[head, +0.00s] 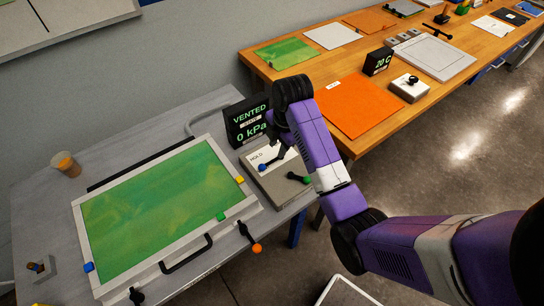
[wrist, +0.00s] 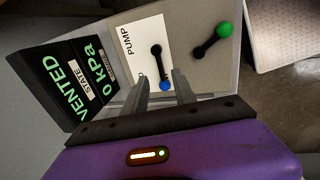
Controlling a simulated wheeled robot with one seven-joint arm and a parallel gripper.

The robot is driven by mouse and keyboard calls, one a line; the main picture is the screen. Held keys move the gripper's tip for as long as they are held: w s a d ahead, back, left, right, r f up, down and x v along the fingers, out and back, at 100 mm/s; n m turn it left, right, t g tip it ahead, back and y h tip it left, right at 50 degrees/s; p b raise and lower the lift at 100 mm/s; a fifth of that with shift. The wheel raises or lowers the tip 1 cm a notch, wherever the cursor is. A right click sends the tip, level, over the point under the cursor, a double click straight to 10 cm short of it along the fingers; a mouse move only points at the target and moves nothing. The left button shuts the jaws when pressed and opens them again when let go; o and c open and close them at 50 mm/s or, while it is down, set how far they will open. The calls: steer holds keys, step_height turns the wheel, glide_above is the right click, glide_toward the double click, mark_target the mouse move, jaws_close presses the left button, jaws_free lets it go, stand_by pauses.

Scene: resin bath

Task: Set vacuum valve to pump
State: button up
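The vacuum valve is a black lever (wrist: 157,62) with a blue ball knob (wrist: 166,85), on a white label plate (wrist: 148,32). The word PUMP shows at the plate's left in the wrist view. In the head view the blue knob (head: 262,167) lies close to the word HOLD. My gripper (wrist: 163,84) is open, with its two fingers on either side of the blue knob and gaps visible; contact cannot be told. In the head view its fingers are largely hidden by my arm. The black display (head: 248,120) reads VENTED, 0 kPa.
A second black lever with a green knob (wrist: 223,30) stands close by on the same box (head: 277,187). A white-framed tray (head: 112,276) with a green sheet lies left of the box. A wooden bench (head: 380,130) with panels stands behind at right.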

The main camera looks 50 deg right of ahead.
mark_target(274, 160)
steer(key=f, duration=0.3)
steer(key=w+f, duration=0.1)
steer(key=f, duration=0.3)
steer(key=shift+w+d+f+p, duration=0.15)
steer(key=shift+w+d+p, duration=0.05)
steer(key=shift+p, duration=0.1)
jaws_close()
stand_by(1.1)
